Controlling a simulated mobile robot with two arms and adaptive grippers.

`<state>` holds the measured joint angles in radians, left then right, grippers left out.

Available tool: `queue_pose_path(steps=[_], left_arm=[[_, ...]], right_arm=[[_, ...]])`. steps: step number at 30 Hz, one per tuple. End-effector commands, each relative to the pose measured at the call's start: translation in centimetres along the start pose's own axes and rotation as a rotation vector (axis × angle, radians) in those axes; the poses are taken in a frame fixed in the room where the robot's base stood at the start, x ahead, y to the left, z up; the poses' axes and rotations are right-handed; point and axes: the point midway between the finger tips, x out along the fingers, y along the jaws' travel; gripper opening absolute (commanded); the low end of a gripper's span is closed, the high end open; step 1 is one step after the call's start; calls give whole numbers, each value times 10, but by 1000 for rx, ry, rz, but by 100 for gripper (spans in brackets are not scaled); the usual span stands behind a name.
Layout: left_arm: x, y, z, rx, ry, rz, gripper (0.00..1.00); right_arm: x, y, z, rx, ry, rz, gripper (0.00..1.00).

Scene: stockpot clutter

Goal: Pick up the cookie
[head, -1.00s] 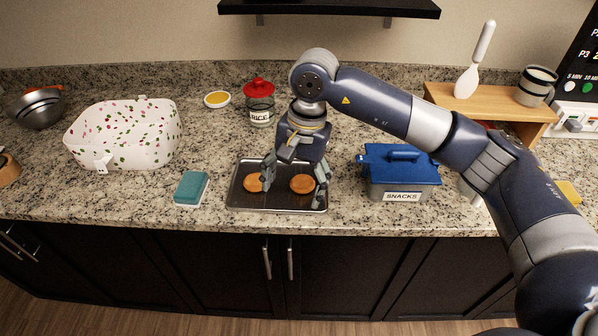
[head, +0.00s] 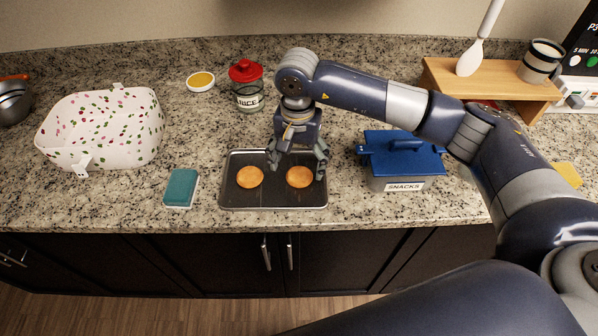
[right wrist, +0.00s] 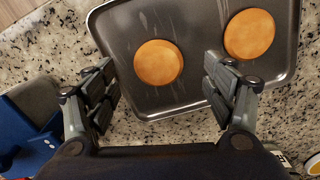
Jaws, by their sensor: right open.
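Two round golden-brown cookies lie on a dark metal baking tray (head: 274,198) on the counter. The right cookie (head: 299,177) also shows in the right wrist view (right wrist: 158,62), ahead of the gap between my fingers. The left cookie (head: 249,177) shows at the upper right of the right wrist view (right wrist: 249,34). My right gripper (head: 298,165) is open and empty above the tray's back right part, fingers spread to either side of the right cookie's line. It also shows open in the right wrist view (right wrist: 160,85). My left gripper is out of view.
A blue-lidded snacks box (head: 402,160) stands close right of the tray. A teal-and-white sponge (head: 181,188) lies left of it. A red-lidded rice jar (head: 246,88) and small yellow-filled dish (head: 201,81) stand behind. A spotted white basket (head: 103,130) is farther left.

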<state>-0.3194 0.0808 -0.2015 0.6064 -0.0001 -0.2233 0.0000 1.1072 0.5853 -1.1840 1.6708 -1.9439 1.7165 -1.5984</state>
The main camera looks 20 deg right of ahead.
Motion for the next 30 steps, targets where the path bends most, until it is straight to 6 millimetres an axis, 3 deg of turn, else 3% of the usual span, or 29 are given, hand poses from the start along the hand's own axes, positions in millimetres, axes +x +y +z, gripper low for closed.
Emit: queue_pose_path(steps=[1,7,16,22,30], left_arm=[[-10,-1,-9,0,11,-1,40],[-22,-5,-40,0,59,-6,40],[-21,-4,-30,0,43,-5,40],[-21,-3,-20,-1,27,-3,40],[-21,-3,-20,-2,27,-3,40]], right_arm=[[3,2,2,0,-5,5,76],[30,2,3,1,-4,2,76],[38,2,2,-1,0,0,76],[38,1,2,-1,0,0,36],[38,1,2,-1,-1,0,36]])
